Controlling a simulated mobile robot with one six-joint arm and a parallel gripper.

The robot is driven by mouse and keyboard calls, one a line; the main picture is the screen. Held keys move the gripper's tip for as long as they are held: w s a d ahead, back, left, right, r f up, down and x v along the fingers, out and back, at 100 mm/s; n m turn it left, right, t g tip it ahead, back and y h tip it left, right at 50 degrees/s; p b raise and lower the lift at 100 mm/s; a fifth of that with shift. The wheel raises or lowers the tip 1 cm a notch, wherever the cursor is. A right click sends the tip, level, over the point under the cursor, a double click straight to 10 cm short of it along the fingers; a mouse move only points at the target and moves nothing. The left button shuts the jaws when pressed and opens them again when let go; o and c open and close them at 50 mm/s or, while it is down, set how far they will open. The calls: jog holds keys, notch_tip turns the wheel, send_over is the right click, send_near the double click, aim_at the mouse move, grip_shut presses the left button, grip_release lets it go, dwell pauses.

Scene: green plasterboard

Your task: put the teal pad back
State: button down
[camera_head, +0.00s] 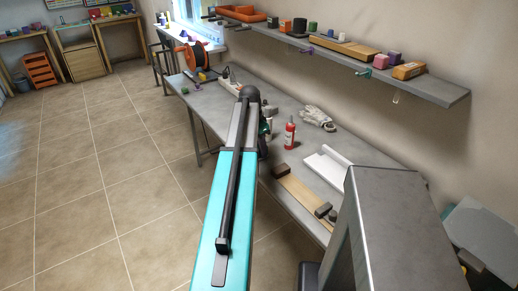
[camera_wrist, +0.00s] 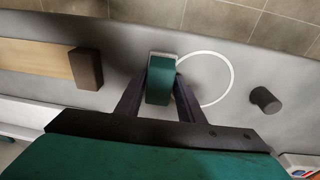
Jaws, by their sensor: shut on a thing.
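The teal pad (camera_wrist: 160,82) is a small green-teal block with a pale end face, seen in the wrist view between my two dark fingers. My gripper (camera_wrist: 160,88) is shut on it, one finger against each side. A thin white ring (camera_wrist: 228,80) lies to the right of the pad, partly hidden behind the pad and a finger. I cannot tell whether the pad touches the grey bench top (camera_wrist: 130,50). In the head view my arm hides most of the gripper.
A brown block (camera_wrist: 86,68) sits by a wooden board (camera_wrist: 35,57) to the left; a dark cylinder (camera_wrist: 265,100) stands right. In the head view, a red bottle (camera_head: 290,135), gloves (camera_head: 317,118) and a white tray (camera_head: 325,166) are on the bench. A loaded shelf (camera_head: 440,88) hangs above.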

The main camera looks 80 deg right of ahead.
jog(key=shift+f, duration=0.2)
jog(key=c, duration=1.2)
grip_release()
jog(key=shift+r, duration=0.1)
notch_tip(320, 180, up, 12)
jog(key=w+b, duration=0.1)
jog(key=b, duration=0.1)
jog(key=shift+w+a, duration=0.3)
jog(key=shift+a, duration=0.1)
